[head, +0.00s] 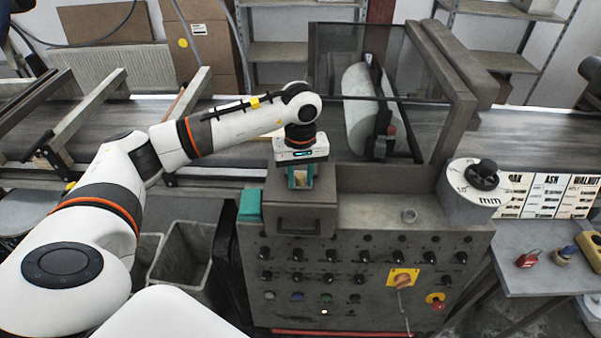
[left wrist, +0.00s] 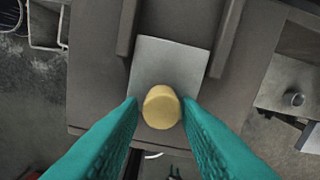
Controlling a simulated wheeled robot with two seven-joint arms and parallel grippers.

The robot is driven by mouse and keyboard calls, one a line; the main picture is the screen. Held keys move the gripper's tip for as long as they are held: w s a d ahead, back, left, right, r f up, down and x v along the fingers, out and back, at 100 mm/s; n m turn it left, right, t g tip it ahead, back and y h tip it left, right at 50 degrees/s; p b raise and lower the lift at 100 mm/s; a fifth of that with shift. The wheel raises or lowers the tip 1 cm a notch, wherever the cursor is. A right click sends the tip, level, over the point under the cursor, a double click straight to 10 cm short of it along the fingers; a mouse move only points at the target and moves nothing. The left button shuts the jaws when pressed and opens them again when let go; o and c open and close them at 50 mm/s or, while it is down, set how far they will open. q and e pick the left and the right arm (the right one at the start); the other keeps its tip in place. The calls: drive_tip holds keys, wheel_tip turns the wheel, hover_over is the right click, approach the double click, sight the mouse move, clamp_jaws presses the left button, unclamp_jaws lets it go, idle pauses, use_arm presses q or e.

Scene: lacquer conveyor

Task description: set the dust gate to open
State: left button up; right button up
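A pale grey slide plate with a round yellow knob (left wrist: 162,107) shows in the left wrist view; I take it to be the dust gate. The plate (left wrist: 165,62) lies between two dark rails on a dark grey housing (left wrist: 95,75). My left gripper (left wrist: 160,103) has its teal fingers on either side of the knob, with a thin gap at the left; contact at the right is unclear. In the head view the left gripper (head: 300,180) points down over the housing (head: 300,218) on the console, hiding the knob. My right gripper is not in view.
The console (head: 365,260) carries several black knobs, a yellow-plated switch (head: 403,280) and a large mm dial (head: 477,190). A conveyor runs behind. A side table (head: 545,265) holds a red padlock (head: 527,259).

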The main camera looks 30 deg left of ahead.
sight(300, 178)
use_arm(q)
drive_tip(key=shift+r, duration=0.15)
drive_tip(key=shift+w+r, duration=0.1)
drive_tip(key=shift+r, duration=0.2)
wheel_tip(300, 178, up, 11)
drive_tip(key=b, duration=0.2)
drive_tip(key=shift+b, duration=0.35)
drive_tip(key=shift+r, duration=0.1)
